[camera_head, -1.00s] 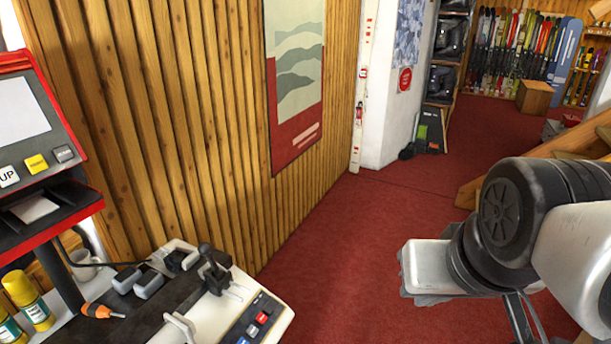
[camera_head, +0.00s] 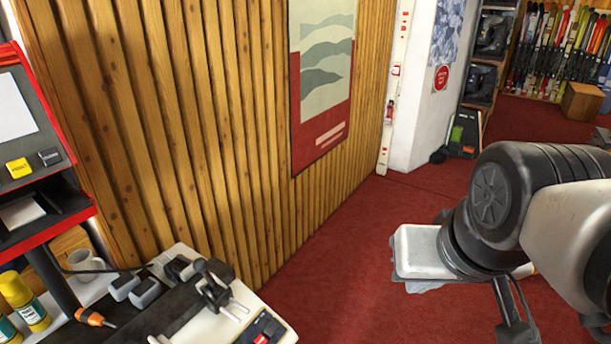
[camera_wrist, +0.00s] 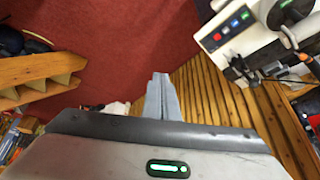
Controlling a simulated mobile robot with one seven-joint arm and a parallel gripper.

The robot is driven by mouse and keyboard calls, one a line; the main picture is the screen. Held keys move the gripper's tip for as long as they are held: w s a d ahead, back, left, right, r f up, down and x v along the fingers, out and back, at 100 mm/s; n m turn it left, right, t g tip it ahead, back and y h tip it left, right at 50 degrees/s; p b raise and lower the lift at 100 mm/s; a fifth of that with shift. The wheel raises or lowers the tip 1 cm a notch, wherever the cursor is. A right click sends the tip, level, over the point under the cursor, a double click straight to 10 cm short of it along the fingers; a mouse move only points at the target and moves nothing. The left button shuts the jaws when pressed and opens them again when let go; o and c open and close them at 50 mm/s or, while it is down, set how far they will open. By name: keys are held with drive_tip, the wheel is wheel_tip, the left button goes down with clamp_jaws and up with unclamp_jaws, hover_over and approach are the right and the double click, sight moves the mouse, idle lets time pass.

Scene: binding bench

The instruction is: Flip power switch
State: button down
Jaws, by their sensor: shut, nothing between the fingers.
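The bench machine's white housing (camera_head: 240,300) is at the bottom of the head view. It carries a black control panel (camera_head: 262,328), cut off by the lower edge, with a red control (camera_head: 262,338) showing. In the wrist view the panel (camera_wrist: 228,30) is at the upper right, with a red (camera_wrist: 234,23), a blue (camera_wrist: 245,14) and a further control in a row. I cannot tell which is the power switch. My gripper (camera_wrist: 162,80) is shut and empty, pointing over the floor, apart from the panel. Its fingers are not clear in the head view.
A black lever clamp (camera_head: 215,285) stands beside the panel. A slatted wooden wall (camera_head: 200,130) runs behind. Red carpet (camera_head: 340,260) is open.

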sight(276, 320)
drive_tip(key=w+a+f+m+y+b, duration=0.1)
drive_tip(key=w+a+f+b, duration=0.4)
drive_tip(key=f, duration=0.5)
drive_tip(key=w+a+f+m+g+y+b, duration=0.1)
drive_tip(key=w+a+f+m+b, duration=0.2)
drive_tip(key=w+a+f+b, duration=0.3)
drive_tip(key=w+a+f+m+b, duration=0.2)
drive_tip(key=w+a+f+b, duration=0.4)
drive_tip(key=a+f, duration=0.4)
wheel_tip(276, 320, down, 5)
drive_tip(key=shift+w+a+f+g+y, duration=0.15)
drive_tip(key=shift+w+a+g+y, duration=0.15)
drive_tip(key=shift+w+y, duration=0.1)
drive_tip(key=shift+f, duration=0.1)
drive_tip(key=b+x, duration=0.4)
drive_tip(key=x, duration=0.9)
drive_tip(key=shift+w+f, duration=0.15)
drive_tip(key=shift+f, duration=0.25)
drive_tip(key=shift+f, duration=0.1)
